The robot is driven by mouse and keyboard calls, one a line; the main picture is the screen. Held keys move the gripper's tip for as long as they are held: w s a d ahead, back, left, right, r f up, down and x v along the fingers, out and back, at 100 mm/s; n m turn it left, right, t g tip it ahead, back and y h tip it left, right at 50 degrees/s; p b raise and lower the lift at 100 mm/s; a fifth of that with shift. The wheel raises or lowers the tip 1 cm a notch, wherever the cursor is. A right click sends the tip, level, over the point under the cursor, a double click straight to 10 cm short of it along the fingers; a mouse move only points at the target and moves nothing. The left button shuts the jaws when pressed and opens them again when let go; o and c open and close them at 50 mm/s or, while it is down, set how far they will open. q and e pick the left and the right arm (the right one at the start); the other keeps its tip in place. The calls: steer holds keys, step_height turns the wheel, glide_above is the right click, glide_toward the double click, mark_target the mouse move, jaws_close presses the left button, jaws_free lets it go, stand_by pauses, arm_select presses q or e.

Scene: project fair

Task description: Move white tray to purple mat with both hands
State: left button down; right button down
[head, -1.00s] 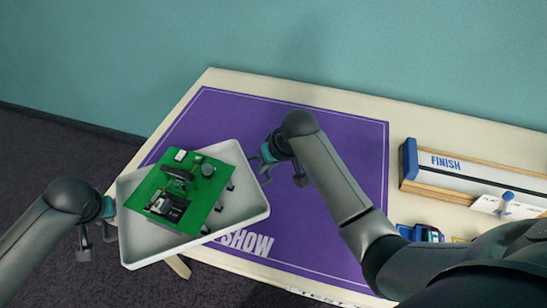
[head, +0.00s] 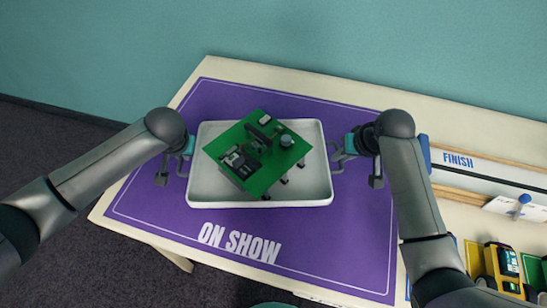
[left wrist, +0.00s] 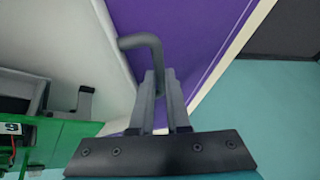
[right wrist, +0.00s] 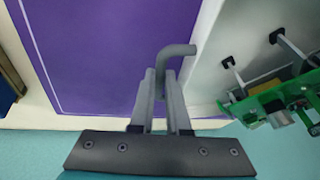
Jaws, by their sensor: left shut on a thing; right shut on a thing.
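The white tray (head: 215,192) is over the purple mat (head: 330,245) in the head view, roughly level. I cannot tell whether it touches the mat or hangs just above it. A green board (head: 268,172) with small parts lies in the tray, turned at an angle. My left gripper (head: 186,150) is at the tray's left end, shut on a grey handle (left wrist: 150,45). My right gripper (head: 338,150) is at the right end, shut on the other grey handle (right wrist: 175,52). The mat's white lettering (head: 240,242) shows in front of the tray.
The pale table (head: 228,68) carries the mat. A long track marked FINISH (head: 475,168) stands on the right. A yellow device (head: 503,270) and other small items are at the lower right. A teal wall (head: 300,40) rises behind the table.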

arm_select(q)
steer(key=shift+w+d, duration=0.3)
steer(key=shift+d, duration=0.1)
arm_select(e)
steer(key=shift+s+d, duration=0.15)
steer(key=shift+d, duration=0.3)
arm_select(q)
steer(key=c, duration=0.9)
jaws_free()
steer(key=shift+s, duration=0.1)
arm_select(e)
steer(key=c, duration=0.9)
jaws_free()
arm_select(q)
steer(key=shift+r, duration=0.1)
steer(key=v, duration=1.2)
arm_select(e)
steer(key=v, duration=1.2)
